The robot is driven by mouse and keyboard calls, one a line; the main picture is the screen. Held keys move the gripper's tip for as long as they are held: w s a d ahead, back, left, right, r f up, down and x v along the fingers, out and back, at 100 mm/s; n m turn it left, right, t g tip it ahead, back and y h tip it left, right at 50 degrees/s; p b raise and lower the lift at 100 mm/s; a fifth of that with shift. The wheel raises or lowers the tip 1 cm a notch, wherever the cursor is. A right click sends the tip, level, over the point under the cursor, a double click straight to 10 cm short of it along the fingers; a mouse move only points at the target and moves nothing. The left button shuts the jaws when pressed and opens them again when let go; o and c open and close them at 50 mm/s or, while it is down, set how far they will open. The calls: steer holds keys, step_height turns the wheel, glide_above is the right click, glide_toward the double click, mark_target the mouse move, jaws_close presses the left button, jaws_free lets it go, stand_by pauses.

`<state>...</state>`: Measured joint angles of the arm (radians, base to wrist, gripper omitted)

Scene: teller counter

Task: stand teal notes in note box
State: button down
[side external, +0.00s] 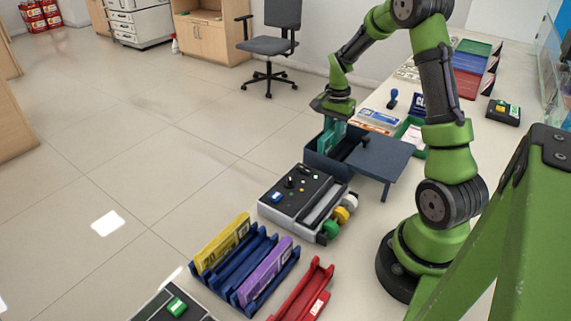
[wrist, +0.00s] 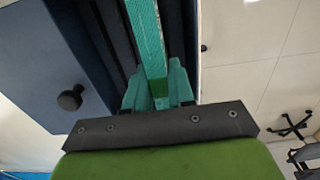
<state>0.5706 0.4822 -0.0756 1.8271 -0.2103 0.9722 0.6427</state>
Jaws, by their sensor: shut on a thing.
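My gripper (side external: 331,126) points down over the dark blue note box (side external: 322,166), shut on a teal note bundle (wrist: 148,38). In the wrist view the bundle stands on edge between my fingers (wrist: 158,92), which are also teal. It extends into the box's opening, beside the box wall (wrist: 188,30). In the side view the bundle and fingers blend together and their lower part is hidden behind the box's front wall. I cannot tell whether the bundle touches the box floor. A flat blue lid (side external: 380,158) with a black knob (wrist: 70,97) lies to the right, off the opening.
A grey device with a black top (side external: 297,190) stands just in front of the box. A blue rack (side external: 233,271) holds a yellow bundle (side external: 222,243) and a purple bundle (side external: 265,271). A red rack (side external: 309,294) is beside it. Trays and stamps lie behind the box.

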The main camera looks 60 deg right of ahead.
mark_target(332, 140)
steer(key=shift+f, duration=1.5)
steer(key=c, duration=0.9)
jaws_free()
steer(key=shift+r, duration=0.1)
steer(key=shift+r, duration=3.45)
